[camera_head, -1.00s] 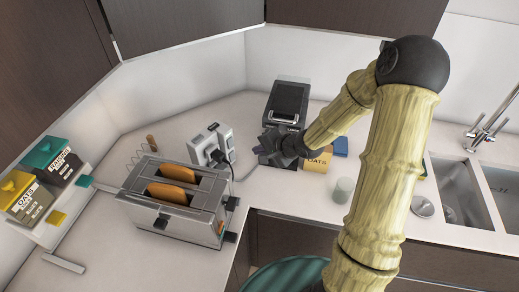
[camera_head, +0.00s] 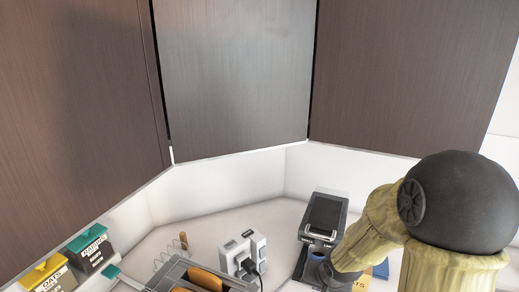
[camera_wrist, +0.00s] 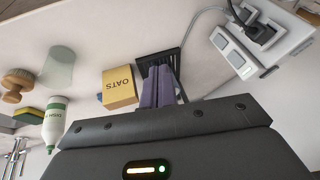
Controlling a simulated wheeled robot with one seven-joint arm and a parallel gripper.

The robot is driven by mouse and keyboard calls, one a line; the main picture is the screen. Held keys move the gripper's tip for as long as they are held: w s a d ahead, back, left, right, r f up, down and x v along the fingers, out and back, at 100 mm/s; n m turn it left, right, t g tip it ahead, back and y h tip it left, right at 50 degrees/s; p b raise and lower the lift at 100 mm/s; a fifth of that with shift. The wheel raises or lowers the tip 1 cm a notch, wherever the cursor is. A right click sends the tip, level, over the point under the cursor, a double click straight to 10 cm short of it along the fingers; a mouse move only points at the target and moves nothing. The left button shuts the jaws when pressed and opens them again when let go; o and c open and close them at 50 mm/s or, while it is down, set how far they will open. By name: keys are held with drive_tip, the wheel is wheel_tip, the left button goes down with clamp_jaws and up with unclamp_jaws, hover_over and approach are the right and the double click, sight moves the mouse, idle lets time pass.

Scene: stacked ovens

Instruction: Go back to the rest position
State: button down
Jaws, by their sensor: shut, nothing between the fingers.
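My gripper shows in the wrist view (camera_wrist: 158,87) with its two dark purple fingers together and nothing between them. It is above the white counter (camera_wrist: 100,45). In the head view my arm enters from the lower right, and the end of it (camera_head: 318,268) is low in the picture, in front of the black countertop machine (camera_head: 325,218). The fingertips are hard to make out there. A yellow oats box (camera_wrist: 119,87) stands close to the left of the fingers in the wrist view.
A toaster with bread slices (camera_head: 205,280) is cut off at the bottom. A white power outlet block with a plug (camera_head: 243,257) stands beside it. Dark cabinets (camera_head: 236,75) hang above. A dish soap bottle (camera_wrist: 56,120) stands left in the wrist view.

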drive_tip(key=s+r+n+g, duration=0.2)
drive_tip(key=s+r+n, duration=0.1)
drive_tip(key=s, duration=0.7)
drive_tip(key=shift+r+n+h, duration=0.3)
drive_tip(key=shift+r+n, duration=0.1)
drive_tip(key=shift+r, duration=0.3)
idle(0.8)
